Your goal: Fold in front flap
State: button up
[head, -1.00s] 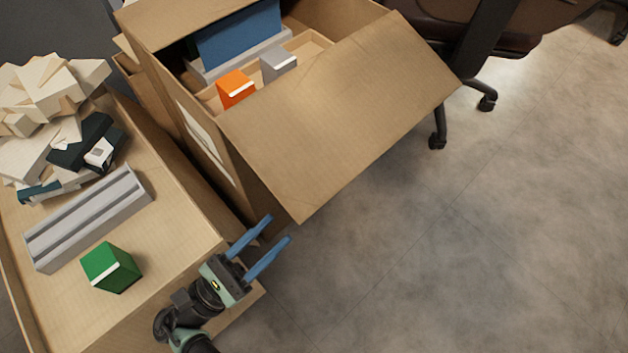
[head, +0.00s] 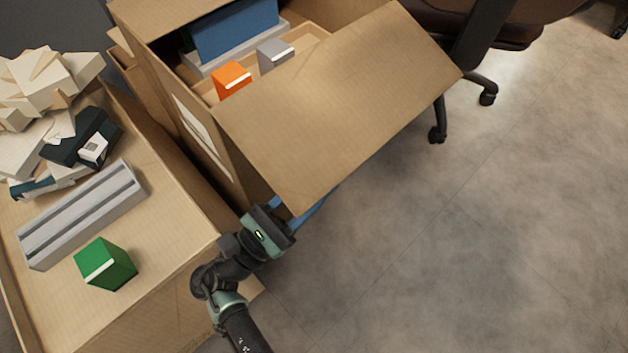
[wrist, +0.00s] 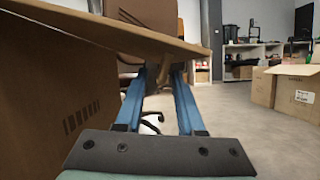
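The open carton (head: 205,135) stands at upper left in the head view. Its front flap (head: 345,105) is folded outward and slopes down toward the lower right. My gripper (head: 310,210) is at the flap's near lower corner, with its blue fingers mostly hidden beneath the flap. In the wrist view the flap's underside (wrist: 115,28) spans the upper left, above my gripper (wrist: 160,72). The two fingers are apart with nothing between them. I cannot tell whether they touch the flap. The carton's side wall (wrist: 50,95) is to their left.
Inside the carton are an orange box (head: 232,80), a grey box (head: 275,55) and a blue item (head: 235,30). A lower carton (head: 175,290) on the left bears a green box (head: 106,263), a grey channelled piece (head: 80,215) and crumpled paper. An office chair (head: 475,75) stands behind; the right floor is clear.

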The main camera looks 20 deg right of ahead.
grip_shut()
dwell(1.2)
